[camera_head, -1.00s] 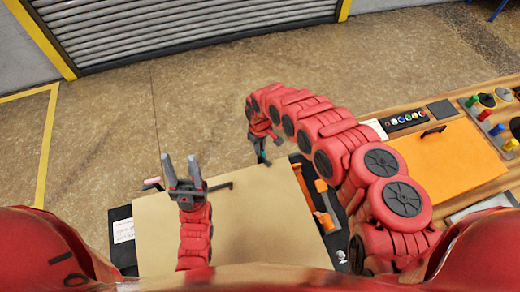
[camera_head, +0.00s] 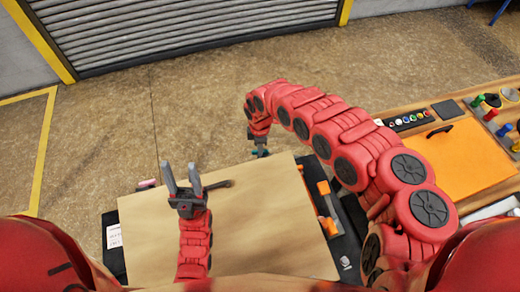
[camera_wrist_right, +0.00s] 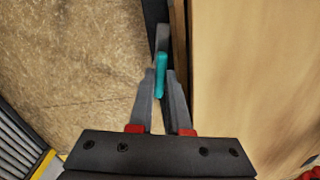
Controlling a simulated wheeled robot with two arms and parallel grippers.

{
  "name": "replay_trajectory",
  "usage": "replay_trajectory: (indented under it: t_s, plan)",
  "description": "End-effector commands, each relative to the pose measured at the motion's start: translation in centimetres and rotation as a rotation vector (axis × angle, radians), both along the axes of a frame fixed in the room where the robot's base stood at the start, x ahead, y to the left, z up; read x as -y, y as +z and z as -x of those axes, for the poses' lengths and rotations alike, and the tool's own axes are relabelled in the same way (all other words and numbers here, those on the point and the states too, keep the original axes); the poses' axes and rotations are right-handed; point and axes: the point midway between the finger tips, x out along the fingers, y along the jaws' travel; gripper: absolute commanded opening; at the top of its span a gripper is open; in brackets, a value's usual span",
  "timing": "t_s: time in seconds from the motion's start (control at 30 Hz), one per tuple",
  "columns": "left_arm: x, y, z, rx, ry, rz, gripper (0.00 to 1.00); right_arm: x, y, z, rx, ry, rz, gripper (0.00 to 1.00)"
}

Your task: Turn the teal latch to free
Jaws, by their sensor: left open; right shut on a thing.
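The teal latch (camera_wrist_right: 161,64) stands between my right gripper's fingertips (camera_wrist_right: 160,82) in the right wrist view, beside the edge of a tan panel (camera_wrist_right: 245,70). The right fingers are closed on the latch, and its upper end points away from the gripper. In the head view the right gripper (camera_head: 260,147) is at the far edge of the tan panel (camera_head: 250,225), with a small bit of teal showing at its tip. My left gripper (camera_head: 181,178) is open and empty above the left part of the panel, with its fingers pointing up in the picture.
A dark handle (camera_head: 221,185) lies on the panel just right of the left gripper. Orange parts (camera_head: 329,226) sit along the panel's right side. An orange board (camera_head: 458,160) and colored knobs stand on the wooden bench at the right. The floor beyond the panel is clear.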

Motion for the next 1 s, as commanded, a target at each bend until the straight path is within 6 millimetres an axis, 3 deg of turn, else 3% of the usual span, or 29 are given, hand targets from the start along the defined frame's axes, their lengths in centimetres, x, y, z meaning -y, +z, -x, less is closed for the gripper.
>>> replay_trajectory:
  t_s: [0.4,1.0]
  plan:
    - [0.00,-0.90,0.00,0.000,0.000,0.000,0.50,-0.01,-0.02,-0.14,0.004,0.212,-0.002,0.00]
    - [0.00,-0.97,0.01,0.000,0.000,0.000,0.50,-0.02,0.05,-0.11,0.003,0.253,-0.001,0.00]
